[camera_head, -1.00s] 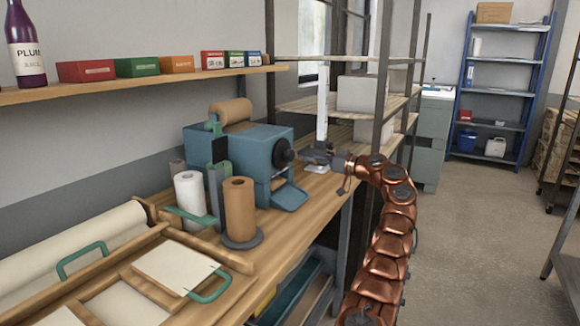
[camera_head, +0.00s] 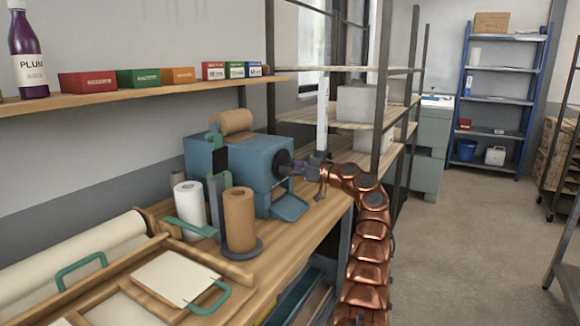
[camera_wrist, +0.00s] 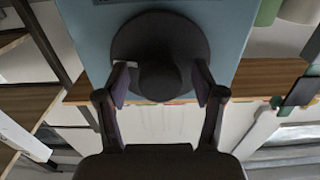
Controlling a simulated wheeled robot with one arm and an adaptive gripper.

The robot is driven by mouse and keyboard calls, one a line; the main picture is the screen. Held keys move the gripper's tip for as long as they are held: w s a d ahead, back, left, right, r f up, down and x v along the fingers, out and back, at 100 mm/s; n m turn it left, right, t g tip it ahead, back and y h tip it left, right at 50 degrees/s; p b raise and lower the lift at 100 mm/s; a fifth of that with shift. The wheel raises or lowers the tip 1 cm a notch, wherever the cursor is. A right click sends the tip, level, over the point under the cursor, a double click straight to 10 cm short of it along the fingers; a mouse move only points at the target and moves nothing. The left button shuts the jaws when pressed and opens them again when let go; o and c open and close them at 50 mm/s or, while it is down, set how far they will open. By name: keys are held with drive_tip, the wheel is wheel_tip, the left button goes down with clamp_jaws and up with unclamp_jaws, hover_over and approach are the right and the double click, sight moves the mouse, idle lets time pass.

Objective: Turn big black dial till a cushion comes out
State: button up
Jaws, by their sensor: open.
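The big black dial (camera_head: 283,164) is on the right face of the blue machine (camera_head: 238,160) on the workbench. In the wrist view the dial (camera_wrist: 160,38) is a dark round disc with a knob (camera_wrist: 159,82) standing out from it. My gripper (camera_head: 294,166) is at the dial. In the wrist view my gripper (camera_wrist: 160,84) is open, with one finger on each side of the knob; whether the fingers touch it is hard to tell. A roll of brown paper (camera_head: 232,122) sits on top of the machine. A blue tray (camera_head: 290,208) sticks out below the dial, with no cushion visible in it.
A white roll (camera_head: 189,205) and a brown roll (camera_head: 239,218) stand in front of the machine. A wooden shelf (camera_head: 150,92) with small boxes and a bottle (camera_head: 28,55) is above. A rack post (camera_head: 383,80) stands behind my arm. The floor (camera_head: 460,240) to the right is clear.

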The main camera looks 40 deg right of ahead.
drive_tip(key=shift+w, duration=0.15)
drive_tip(key=shift+c, duration=0.2)
drive_tip(key=c, duration=1.1)
